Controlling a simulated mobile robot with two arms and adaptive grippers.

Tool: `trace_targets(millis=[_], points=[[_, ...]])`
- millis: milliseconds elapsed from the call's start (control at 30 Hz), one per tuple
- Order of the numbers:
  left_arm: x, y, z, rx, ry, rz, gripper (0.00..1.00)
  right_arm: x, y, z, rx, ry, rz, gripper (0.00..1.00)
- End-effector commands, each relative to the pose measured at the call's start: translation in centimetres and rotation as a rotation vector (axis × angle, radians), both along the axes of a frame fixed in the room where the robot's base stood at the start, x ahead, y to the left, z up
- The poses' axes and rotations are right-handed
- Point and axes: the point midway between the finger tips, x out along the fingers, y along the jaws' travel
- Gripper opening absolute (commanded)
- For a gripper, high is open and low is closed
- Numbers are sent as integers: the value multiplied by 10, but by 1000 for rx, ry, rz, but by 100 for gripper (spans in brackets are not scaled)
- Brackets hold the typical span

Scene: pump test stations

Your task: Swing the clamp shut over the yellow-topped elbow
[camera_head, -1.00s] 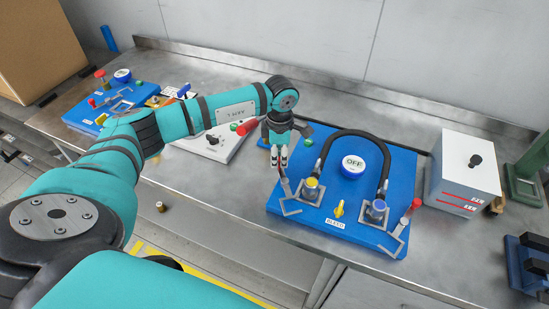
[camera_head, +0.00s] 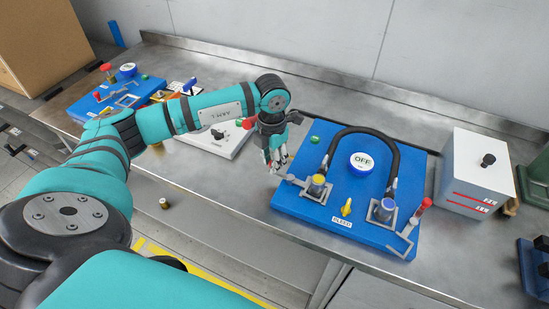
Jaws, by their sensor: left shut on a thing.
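The yellow-topped elbow (camera_head: 318,181) stands at the left of the blue pump board (camera_head: 300,208), at one end of the black hose. Its clamp (camera_head: 296,181) is a grey metal arm with a frame at the elbow; the arm runs left toward my left gripper (camera_head: 275,163). My left gripper is shut on the clamp's handle, which is mostly hidden by the fingers, with a bit of red showing. Whether the frame is fully seated over the elbow is too small to tell. My right gripper is not in view.
A blue-topped elbow (camera_head: 385,208) has its own red-handled clamp (camera_head: 416,222) swung out at the right. A black hose (camera_head: 346,132) arches over the OFF gauge (camera_head: 361,161). A yellow valve (camera_head: 347,207) stands between the elbows. A white box (camera_head: 475,172) stands right of the board.

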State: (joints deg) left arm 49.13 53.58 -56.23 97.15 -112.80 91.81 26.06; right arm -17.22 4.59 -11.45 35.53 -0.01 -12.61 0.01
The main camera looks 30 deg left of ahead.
Motion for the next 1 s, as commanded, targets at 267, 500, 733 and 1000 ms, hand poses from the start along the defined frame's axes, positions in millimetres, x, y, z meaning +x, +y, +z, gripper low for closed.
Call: trace_targets(millis=[267, 500, 733, 1000], points=[[-4, 0, 1, 0, -4, 85, 0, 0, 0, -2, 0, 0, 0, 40], [-4, 0, 2, 0, -4, 101, 0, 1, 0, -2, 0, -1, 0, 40], [-4, 0, 2, 1, -3, 100, 0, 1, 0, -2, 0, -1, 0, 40], [-5, 0, 1, 1, -2, 98, 44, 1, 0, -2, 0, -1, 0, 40]])
